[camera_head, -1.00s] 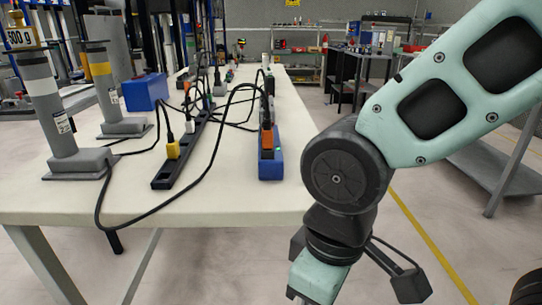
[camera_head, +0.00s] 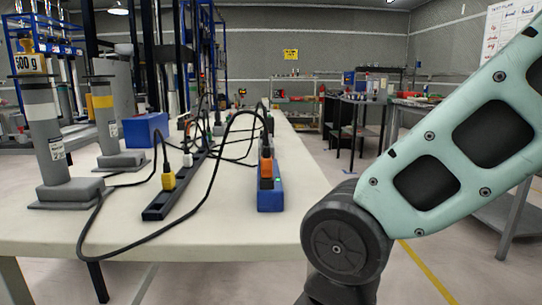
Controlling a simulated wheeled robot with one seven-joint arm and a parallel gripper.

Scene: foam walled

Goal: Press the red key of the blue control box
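A blue box (camera_head: 146,130) stands on the left part of the table, beyond the grey posts; I see no red key on its visible faces. A second blue unit (camera_head: 270,199) lies nearer, right of the power strip, with an orange-red block (camera_head: 266,167) and a small green spot on top. I cannot tell which is the control box. My arm is at the right, bent low in front of the table's right edge. My gripper is below the picture and out of view.
A black power strip (camera_head: 162,205) with a yellow plug (camera_head: 169,181) lies on the white table (camera_head: 225,233). A black cable (camera_head: 139,237) loops near the front edge. Grey posts (camera_head: 44,135) stand at left. The table's front right is clear.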

